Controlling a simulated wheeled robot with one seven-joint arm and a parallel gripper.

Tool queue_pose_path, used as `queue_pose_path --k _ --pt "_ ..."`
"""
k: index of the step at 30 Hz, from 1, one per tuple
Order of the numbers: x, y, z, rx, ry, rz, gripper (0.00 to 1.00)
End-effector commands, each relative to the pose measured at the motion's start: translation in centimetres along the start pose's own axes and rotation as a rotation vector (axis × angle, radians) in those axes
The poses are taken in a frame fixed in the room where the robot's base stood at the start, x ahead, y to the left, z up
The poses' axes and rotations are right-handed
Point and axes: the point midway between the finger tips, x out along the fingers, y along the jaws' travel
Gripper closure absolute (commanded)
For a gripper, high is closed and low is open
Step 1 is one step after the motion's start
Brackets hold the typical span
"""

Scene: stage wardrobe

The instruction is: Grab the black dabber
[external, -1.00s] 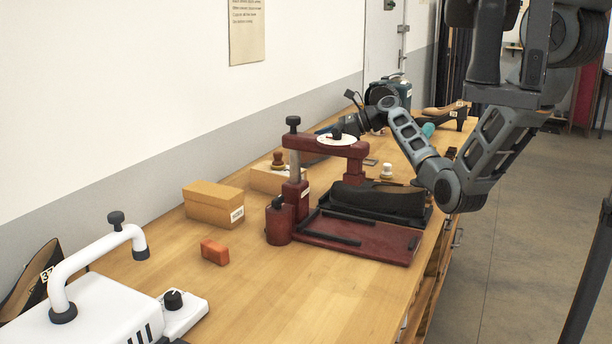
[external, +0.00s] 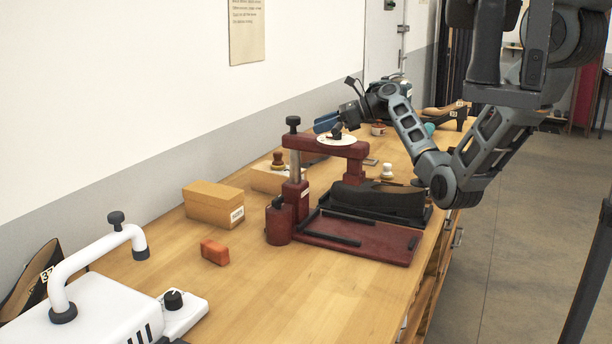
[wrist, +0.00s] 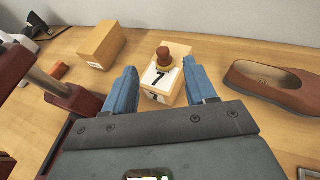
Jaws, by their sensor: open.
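A cardboard box (external: 213,204) and an orange block (external: 214,252) lie to the left. A brown shoe (wrist: 270,80) lies right in the wrist view.

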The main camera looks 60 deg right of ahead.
Motion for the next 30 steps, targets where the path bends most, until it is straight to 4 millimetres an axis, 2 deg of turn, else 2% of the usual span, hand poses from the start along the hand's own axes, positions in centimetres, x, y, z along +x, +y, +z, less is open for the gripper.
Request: queue_pose_path --k 1,3,8,14,23,30 --pt "-0.7 0.0 1.9 -0.008 -0.004 -0.002 0.44" --pt "-1.3 -0.4 0.6 -0.056 -0.008 -0.019 0.44" --pt "-3.3 -1.3 -0.3 -0.209 -0.026 -0.066 0.44" --pt "-6.9 -2.6 -2.1 -0.483 -0.038 -0.157 0.44" --pt "-15.6 -4.2 -6.0 -1.116 0.047 -0.380 0.44" --pt "-22.7 -4.0 -9.0 -1.641 0.247 -0.538 0.44"
